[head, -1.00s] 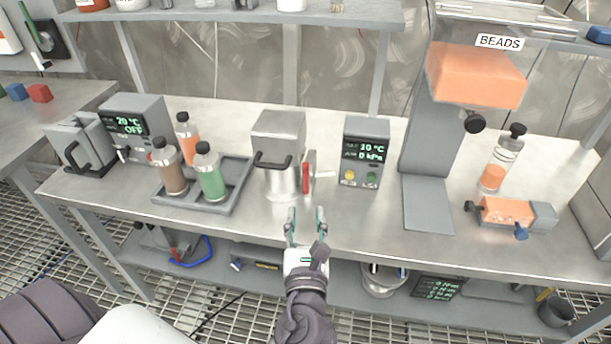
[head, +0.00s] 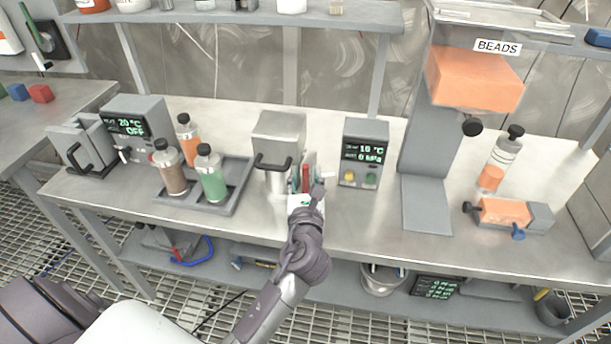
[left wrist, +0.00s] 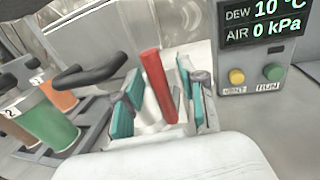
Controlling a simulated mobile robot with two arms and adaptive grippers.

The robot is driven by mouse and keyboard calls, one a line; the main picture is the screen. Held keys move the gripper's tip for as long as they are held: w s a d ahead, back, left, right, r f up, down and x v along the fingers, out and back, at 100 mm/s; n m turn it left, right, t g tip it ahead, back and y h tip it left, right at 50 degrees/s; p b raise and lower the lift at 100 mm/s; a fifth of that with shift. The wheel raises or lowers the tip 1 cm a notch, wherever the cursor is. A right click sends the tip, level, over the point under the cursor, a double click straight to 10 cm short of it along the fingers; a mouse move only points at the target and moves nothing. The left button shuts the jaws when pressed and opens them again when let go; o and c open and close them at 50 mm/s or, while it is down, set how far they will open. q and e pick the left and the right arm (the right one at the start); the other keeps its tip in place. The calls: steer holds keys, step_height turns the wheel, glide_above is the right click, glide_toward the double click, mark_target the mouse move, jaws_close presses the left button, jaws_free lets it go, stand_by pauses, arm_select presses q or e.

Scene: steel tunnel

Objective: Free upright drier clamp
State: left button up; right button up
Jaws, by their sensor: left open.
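The drier (head: 279,135) is a steel vessel with a grey lid and a black handle on the bench. Its clamp has a red lever (head: 306,172) standing upright on the right side, slightly tilted in the left wrist view (left wrist: 157,80). My left gripper (head: 306,184) is open at the lever. In the left wrist view its teal-padded fingers (left wrist: 158,92) stand on either side of the red lever, with gaps visible. The lever's lower end is partly hidden by the gripper. My right gripper is not in view.
A control box (head: 363,155) with a yellow and a green button stands right of the drier; its display shows air at 0 kPa. A tray (head: 228,196) with bottles stands at left. A grey column (head: 430,150) with an orange hopper stands further right.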

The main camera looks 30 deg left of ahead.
arm_select(q)
jaws_close()
stand_by(0.3)
steer(key=d+f+m+t+p, duration=0.1)
steer(key=m+p, duration=0.2)
steer(key=m, duration=0.2)
steer(key=d+m+t+h+p, duration=0.1)
steer(key=m+p, duration=0.3)
steer(key=m, duration=0.1)
steer(key=w+d+f+m+p, duration=0.1)
steer(key=m+p, duration=0.2)
steer(key=m, duration=0.2)
steer(key=shift+d+f+t, duration=0.35)
steer(key=shift+d+t, duration=0.05)
steer(key=shift+d+f+m+h+p, duration=0.1)
steer(key=shift+f+m+h+p, duration=0.2)
steer(key=shift+m, duration=0.35)
steer(key=shift+d+f+m+h+p, duration=0.1)
steer(key=shift+f+m+h+p, duration=0.15)
steer(key=shift+m, duration=0.4)
